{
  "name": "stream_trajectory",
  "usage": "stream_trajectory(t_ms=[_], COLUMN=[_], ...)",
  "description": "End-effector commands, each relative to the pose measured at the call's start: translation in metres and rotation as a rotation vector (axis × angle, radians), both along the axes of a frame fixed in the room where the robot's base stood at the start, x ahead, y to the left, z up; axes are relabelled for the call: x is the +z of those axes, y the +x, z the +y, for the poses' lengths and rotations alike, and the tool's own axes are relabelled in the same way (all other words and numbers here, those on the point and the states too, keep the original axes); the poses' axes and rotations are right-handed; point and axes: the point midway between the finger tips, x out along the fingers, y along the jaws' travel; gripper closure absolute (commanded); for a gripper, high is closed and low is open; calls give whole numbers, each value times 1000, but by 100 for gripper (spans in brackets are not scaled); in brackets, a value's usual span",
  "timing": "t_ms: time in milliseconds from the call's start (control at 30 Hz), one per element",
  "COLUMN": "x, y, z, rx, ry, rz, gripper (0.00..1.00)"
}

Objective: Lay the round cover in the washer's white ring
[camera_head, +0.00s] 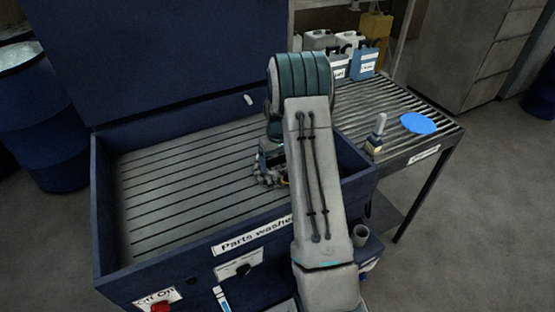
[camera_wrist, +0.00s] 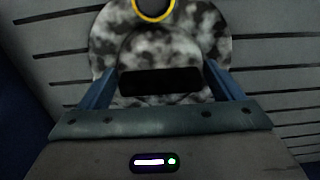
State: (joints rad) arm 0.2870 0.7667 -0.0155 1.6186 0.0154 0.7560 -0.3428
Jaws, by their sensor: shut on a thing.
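The round cover (camera_wrist: 105,45) is mottled grey and black, with a yellow ring near its top edge in the wrist view. My gripper (camera_wrist: 158,82) is shut on it, a blue finger on each side of its raised middle. In the head view the cover (camera_head: 266,179) shows only in part beside my arm, over the right part of the parts washer (camera_head: 160,190). The washer has dark blue walls and a grey slatted floor. I cannot tell the gap between cover and floor. No white ring shows in either view; my arm and the cover hide part of the floor.
The washer's raised lid (camera_head: 180,60) stands behind it. Jugs (camera_head: 364,62) stand behind. The left of the washer floor is clear.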

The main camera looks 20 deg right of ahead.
Motion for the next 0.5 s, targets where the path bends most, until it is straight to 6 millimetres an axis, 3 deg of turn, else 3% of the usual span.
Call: stream_trajectory(t_ms=[133,167,200,500], x=[-1,-2,-2,1], y=[1,0,0,0], z=[0,0,0,0], rx=[0,0,0,0], ry=[-1,0,0,0], rz=[-2,0,0,0], gripper=[45,11,0,0])
